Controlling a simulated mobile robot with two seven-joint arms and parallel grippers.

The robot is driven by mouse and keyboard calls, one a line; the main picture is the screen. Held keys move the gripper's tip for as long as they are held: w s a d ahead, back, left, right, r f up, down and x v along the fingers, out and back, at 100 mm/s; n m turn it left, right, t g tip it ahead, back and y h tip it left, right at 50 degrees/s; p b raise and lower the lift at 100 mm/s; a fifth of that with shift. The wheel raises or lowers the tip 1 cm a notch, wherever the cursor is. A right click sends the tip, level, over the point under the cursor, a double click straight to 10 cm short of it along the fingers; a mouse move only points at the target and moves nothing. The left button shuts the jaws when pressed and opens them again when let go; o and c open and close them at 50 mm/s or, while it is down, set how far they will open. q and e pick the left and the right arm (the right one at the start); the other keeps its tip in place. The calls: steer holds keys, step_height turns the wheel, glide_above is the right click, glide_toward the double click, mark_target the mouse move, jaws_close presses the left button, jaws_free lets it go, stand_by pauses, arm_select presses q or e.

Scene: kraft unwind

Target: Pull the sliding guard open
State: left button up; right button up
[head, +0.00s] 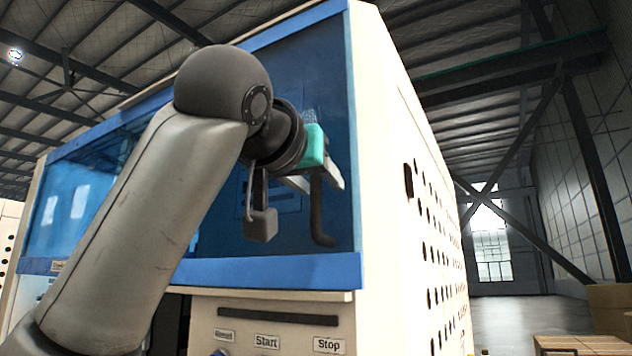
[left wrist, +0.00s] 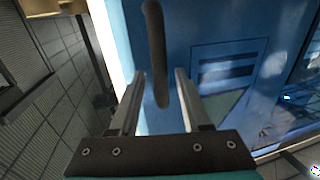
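The sliding guard (head: 255,272) is a blue-framed panel with a tinted window on the cream machine, and it looks closed. Its dark, bent bar handle (head: 319,215) stands upright near the guard's right side. My left gripper (head: 322,182) is at the handle, its fingers pointing toward the guard. In the left wrist view the handle (left wrist: 156,50) runs down between the two open fingers (left wrist: 157,88), with a visible gap on each side. The guard's blue face (left wrist: 185,25) fills the background there. My arm hides part of the guard in the head view. My right gripper is not in view.
Below the guard is a cream control panel with labels, including Start (head: 267,342) and Stop (head: 329,346). The machine's perforated side wall (head: 425,200) stands to the right. Cardboard boxes (head: 585,344) sit at the lower right, with open floor (head: 505,315) behind.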

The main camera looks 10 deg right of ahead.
arm_select(q)
steer(key=b+v, duration=0.4)
steer(key=v, duration=1.1)
steer(key=shift+s, duration=0.15)
